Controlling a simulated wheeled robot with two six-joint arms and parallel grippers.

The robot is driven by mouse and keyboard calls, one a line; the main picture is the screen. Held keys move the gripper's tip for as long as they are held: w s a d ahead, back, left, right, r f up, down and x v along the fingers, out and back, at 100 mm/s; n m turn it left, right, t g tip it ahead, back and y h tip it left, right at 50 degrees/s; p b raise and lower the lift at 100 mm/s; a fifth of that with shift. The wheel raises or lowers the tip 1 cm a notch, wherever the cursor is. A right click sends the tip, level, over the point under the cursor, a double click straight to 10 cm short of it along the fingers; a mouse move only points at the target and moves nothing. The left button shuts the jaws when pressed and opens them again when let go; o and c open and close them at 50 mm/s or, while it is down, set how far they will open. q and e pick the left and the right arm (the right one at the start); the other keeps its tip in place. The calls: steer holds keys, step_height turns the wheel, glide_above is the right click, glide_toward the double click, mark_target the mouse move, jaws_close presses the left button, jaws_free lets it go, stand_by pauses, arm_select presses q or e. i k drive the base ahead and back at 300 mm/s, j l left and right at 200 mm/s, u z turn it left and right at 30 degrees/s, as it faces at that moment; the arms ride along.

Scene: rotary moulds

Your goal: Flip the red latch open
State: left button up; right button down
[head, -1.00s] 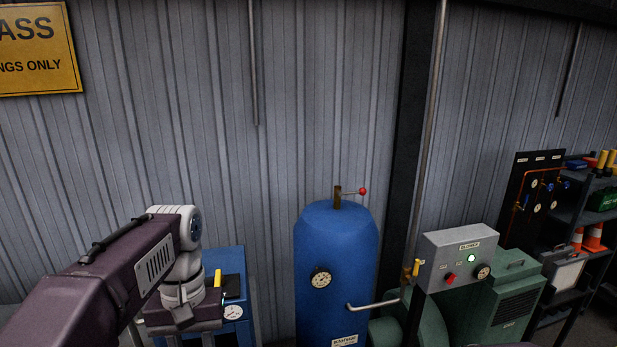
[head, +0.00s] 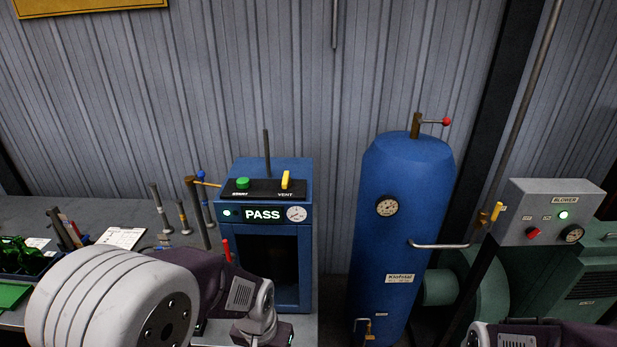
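A short upright red piece (head: 226,250), which looks like the red latch, stands at the left front edge of the blue test cabinet (head: 305,255). My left arm passes in front of and below it, so its lower end is partly hidden. The cabinet has a dark open-looking front recess and a lit PASS display (head: 262,214). The links of my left arm cross the lower left and end at a pale wrist joint below the cabinet front; no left fingers show. Only a bit of my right arm shows at the bottom right edge; its gripper is out of view.
A grey bench (head: 100,212) on the left holds upright rods, a white card (head: 121,238) and green parts (head: 22,252). A blue tank (head: 405,255) stands to the right of the cabinet, then a grey blower box (head: 548,208) and green blower. A gap separates cabinet and tank.

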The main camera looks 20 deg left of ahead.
mark_target(230, 256)
steer(key=u, duration=1.25)
steer(key=i+l+z, duration=0.1)
steer(key=i+l, duration=0.1)
steer(key=l, duration=0.1)
